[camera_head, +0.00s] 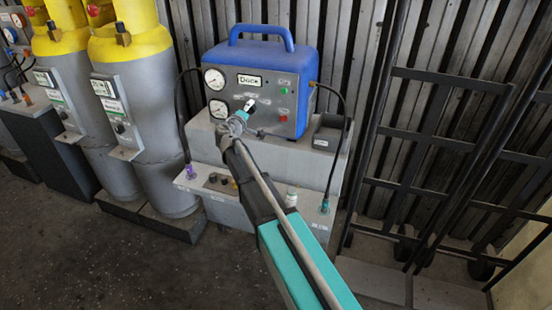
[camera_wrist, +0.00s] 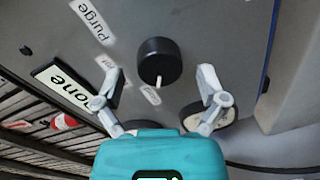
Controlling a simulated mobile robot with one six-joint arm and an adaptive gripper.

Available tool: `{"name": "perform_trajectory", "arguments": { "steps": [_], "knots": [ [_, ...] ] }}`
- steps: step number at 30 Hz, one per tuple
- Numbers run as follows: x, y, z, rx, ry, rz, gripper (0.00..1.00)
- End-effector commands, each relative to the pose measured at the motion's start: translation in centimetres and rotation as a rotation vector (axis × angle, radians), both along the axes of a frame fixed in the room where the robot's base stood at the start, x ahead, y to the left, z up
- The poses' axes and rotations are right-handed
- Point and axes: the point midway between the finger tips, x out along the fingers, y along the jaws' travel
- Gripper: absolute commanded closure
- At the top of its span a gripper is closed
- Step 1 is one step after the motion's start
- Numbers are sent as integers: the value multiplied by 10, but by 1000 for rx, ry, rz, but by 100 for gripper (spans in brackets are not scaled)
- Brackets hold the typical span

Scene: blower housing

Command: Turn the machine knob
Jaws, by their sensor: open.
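The black round machine knob (camera_wrist: 158,61) is on the grey front panel in the wrist view, with a pale pointer line towards the bottom of the picture. My gripper (camera_wrist: 160,82) is open, its two grey fingers apart on either side. The knob lies between and just beyond the fingertips, and neither finger visibly touches it. In the head view my gripper (camera_head: 244,111) is at the front of the blue machine (camera_head: 305,68), and I cannot clearly make out the knob there.
Two gauges (camera_head: 215,79) sit on the panel's left, near my gripper. The machine stands on a grey stepped base (camera_head: 335,150) with hoses. Yellow-topped cylinders (camera_head: 130,90) stand left; a black rack (camera_head: 440,130) stands right.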

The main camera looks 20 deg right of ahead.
Motion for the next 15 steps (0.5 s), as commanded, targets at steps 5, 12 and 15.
{"name": "perform_trajectory", "arguments": {
  "steps": [5,12,15],
  "knots": [
    [0,0,0,61,-42,0,9],
    [0,-1,0,183,-124,1,9],
    [0,-1,0,236,-160,1,9]
  ]
}}
